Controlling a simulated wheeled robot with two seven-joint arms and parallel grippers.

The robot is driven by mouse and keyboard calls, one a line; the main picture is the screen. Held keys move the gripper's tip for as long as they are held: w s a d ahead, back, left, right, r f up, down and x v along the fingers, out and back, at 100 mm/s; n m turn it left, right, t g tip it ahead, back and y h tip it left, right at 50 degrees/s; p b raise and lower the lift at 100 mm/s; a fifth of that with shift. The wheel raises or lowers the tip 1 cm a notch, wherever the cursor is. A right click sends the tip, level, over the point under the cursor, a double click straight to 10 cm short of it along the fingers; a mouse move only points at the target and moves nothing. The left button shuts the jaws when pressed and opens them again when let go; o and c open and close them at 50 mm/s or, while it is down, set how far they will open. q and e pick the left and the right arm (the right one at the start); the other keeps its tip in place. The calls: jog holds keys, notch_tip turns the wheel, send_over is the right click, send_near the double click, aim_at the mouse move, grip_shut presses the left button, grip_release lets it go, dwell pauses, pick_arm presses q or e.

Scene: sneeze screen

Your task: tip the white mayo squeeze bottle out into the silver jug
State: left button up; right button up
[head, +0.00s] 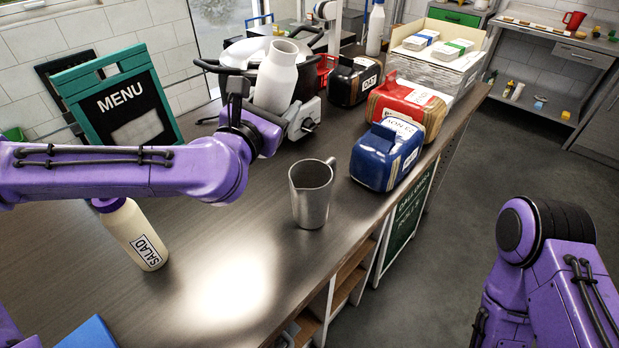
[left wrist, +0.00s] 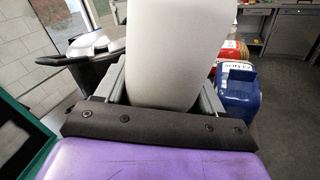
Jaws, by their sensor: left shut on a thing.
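The white mayo squeeze bottle (head: 275,80) is held up over the counter, nearly upright with a slight lean. It fills the middle of the left wrist view (left wrist: 175,50), and no label shows on it. My left gripper (head: 287,108) is shut around its lower part; both jaws also flank it in the left wrist view (left wrist: 165,92). The silver jug (head: 311,198) stands upright and apart on the counter, nearer the camera and slightly right of the bottle. Its inside is mostly hidden. My right arm shows at lower right, but its gripper is out of view.
A cream SALAD bottle (head: 138,238) stands at left beneath my left arm, near a green-framed menu board (head: 118,98). Blue (head: 385,155), red (head: 408,108) and black (head: 354,80) packs line the right side. Bare counter (head: 225,265) lies before the jug.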

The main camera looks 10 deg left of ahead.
pick_arm(q)
jog(key=shift+d+f+n, duration=0.2)
jog(key=shift+d+n, duration=0.2)
jog(key=shift+n, duration=0.1)
jog(key=shift+d+r, duration=0.15)
jog(key=n+b, duration=0.1)
jog(key=d+f+n+b, duration=0.1)
jog(key=shift+s+d+b, duration=0.25)
jog(key=shift+s+b, duration=0.05)
jog(key=shift+s, duration=0.05)
jog(key=s+d+r+p, duration=0.1)
jog(key=s+r, duration=0.2)
jog(key=s, duration=0.2)
jog(key=shift+d+r+n+p, duration=0.2)
jog(key=shift+r+n+p, duration=0.1)
jog(key=shift+r+p, duration=0.1)
pick_arm(e)
jog(key=shift+f, duration=0.95)
pick_arm(q)
jog(key=shift+w+f, duration=0.1)
pick_arm(e)
jog(key=shift+d, duration=0.1)
